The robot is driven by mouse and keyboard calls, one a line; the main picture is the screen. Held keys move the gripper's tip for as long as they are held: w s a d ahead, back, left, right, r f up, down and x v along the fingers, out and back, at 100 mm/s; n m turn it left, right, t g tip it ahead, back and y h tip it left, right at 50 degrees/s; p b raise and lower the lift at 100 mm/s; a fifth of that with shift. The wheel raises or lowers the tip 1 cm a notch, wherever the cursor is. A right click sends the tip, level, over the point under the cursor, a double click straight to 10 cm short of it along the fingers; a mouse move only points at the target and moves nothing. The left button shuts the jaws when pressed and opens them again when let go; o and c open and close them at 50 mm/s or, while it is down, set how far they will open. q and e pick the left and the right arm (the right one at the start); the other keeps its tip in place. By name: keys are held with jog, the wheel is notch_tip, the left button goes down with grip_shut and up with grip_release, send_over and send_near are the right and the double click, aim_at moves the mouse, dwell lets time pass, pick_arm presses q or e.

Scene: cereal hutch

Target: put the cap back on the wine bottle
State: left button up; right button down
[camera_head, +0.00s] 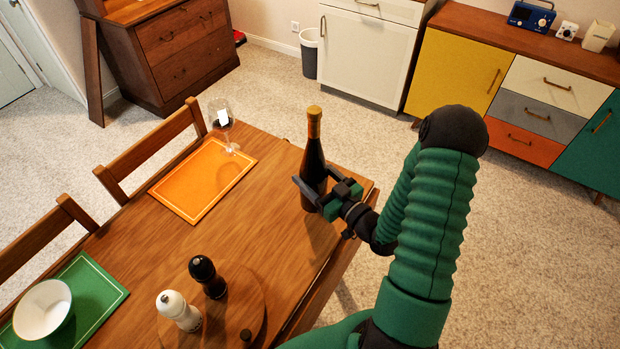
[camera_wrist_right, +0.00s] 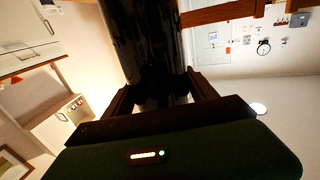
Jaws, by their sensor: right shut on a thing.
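The wine bottle (camera_head: 313,165) is dark, with a gold-orange neck and top. It stands upright at the far right corner of the wooden table. My right gripper (camera_head: 320,187) is shut around the lower half of its body. In the right wrist view, the dark bottle (camera_wrist_right: 145,40) lies between the two fingers (camera_wrist_right: 160,95). My left gripper is not in view.
A black mill (camera_head: 207,275) and a white mill (camera_head: 178,309) stand on the round board (camera_head: 255,290). A white bowl (camera_head: 43,309) is on the green placemat (camera_head: 95,288). The table's middle (camera_head: 150,240) is clear.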

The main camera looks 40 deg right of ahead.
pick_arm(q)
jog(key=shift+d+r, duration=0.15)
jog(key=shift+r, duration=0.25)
pick_arm(e)
jog(key=w+d, duration=0.1)
jog(key=w, duration=0.1)
jog(key=w+d, duration=0.1)
jog(key=w, duration=0.1)
jog(key=shift+d, duration=0.4)
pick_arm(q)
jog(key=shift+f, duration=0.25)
pick_arm(e)
jog(key=f, duration=0.3)
jog(key=shift+w+d+f, duration=0.25)
jog(key=shift+w+f, duration=0.05)
jog(key=shift+w, duration=0.05)
